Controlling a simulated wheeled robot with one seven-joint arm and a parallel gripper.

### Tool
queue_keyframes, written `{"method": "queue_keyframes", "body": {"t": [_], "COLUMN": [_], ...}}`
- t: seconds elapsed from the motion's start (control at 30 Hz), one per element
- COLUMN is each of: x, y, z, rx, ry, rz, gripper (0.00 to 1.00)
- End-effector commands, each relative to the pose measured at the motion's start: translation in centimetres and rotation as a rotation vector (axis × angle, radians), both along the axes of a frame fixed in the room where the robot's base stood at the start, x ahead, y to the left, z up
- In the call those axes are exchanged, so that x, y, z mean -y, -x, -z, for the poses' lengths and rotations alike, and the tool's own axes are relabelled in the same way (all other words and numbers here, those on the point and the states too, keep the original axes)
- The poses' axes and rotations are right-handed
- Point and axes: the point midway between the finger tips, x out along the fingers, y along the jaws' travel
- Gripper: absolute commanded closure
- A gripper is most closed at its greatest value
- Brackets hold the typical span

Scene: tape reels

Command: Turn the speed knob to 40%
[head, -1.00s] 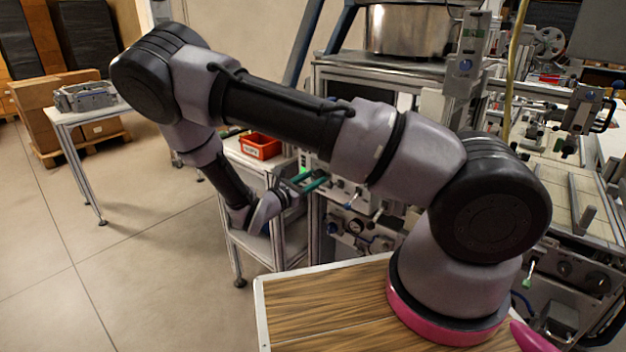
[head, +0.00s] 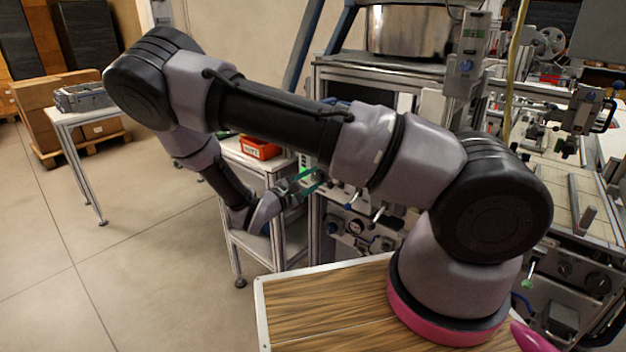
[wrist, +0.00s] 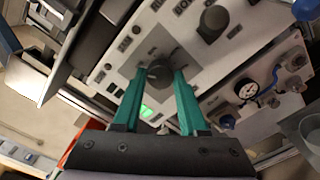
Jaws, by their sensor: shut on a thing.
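My gripper (wrist: 158,86) has two green fingers, and in the wrist view they are shut on a dark round knob on a light panel. The speed knob (wrist: 160,76) sits between the fingertips, with a grey plate and small markings around it. The markings are too small to read. In the head view my gripper (head: 308,180) reaches the front of the machine, and the knob is not clearly visible there.
A second dark knob (wrist: 213,22) sits above right on the same panel. A pressure gauge (wrist: 247,89) with blue fittings is at the right. A small green display (wrist: 149,111) glows below the gripped knob. A red bin (head: 262,148) stands on a side table.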

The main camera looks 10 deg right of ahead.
Motion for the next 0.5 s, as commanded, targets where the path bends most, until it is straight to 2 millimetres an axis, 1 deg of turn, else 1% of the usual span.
{"method": "queue_keyframes", "body": {"t": [0.5], "x": [-0.11], "y": [0.06], "z": [0.13], "rx": [0.026], "ry": [-0.022], "rz": [-0.002], "gripper": [1.0]}}
